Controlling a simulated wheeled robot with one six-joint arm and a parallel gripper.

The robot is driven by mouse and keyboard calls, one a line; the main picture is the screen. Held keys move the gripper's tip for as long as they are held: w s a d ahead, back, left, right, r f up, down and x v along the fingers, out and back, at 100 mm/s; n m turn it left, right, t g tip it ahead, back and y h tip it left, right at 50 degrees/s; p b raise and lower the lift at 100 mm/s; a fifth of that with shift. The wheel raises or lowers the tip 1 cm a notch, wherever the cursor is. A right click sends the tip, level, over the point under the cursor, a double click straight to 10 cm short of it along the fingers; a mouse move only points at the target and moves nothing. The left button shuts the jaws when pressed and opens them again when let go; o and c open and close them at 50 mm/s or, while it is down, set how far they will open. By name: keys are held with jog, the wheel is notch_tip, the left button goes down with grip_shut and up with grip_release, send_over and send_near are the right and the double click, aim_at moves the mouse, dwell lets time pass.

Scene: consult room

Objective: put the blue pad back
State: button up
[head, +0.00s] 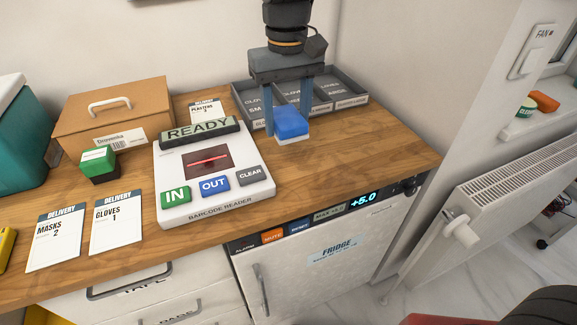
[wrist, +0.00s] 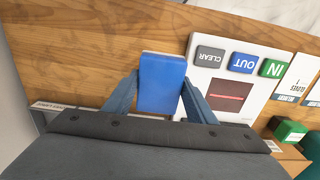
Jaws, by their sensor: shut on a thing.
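The blue pad (head: 291,123) is a small block with a blue top and a pale lower edge. My gripper (head: 285,130) is shut on it, with one finger on each side, at the front of the grey compartment tray (head: 353,97). In the wrist view the blue pad (wrist: 161,83) sits between the two blue-grey fingers of my gripper (wrist: 160,95). I cannot tell whether the pad touches the counter. My gripper hides part of the tray and some of its labels.
The barcode reader (head: 205,205), showing READY, stands left of the pad. A cardboard box (head: 115,118), a green-and-black block (head: 99,165) and delivery cards (head: 116,222) lie further left. The wooden counter (head: 370,145) is clear at the right, above the fridge (head: 310,265).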

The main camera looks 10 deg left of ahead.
aim_at(287, 166)
notch_tip(287, 166, down, 10)
jog(key=shift+p, duration=0.9)
jog(key=shift+f, duration=0.15)
jog(key=o, duration=0.8)
jog(key=shift+c, duration=0.2)
notch_tip(287, 166, up, 12)
jog(key=shift+r+b, duration=0.2)
jog(key=shift+b, duration=0.6)
jog(key=s+d+f+m, duration=0.2)
jog(key=s+d+f, duration=0.1)
jog(key=d, duration=0.6)
jog(key=s+d+f+m, duration=0.2)
jog(key=d+f, duration=0.3)
jog(key=d, duration=0.5)
jog(key=s+d+f+m, duration=0.2)
jog(key=s+d+f, duration=0.2)
jog(key=d, duration=0.5)
jog(key=shift+d+t, duration=0.15)
jog(key=shift+t, duration=0.25)
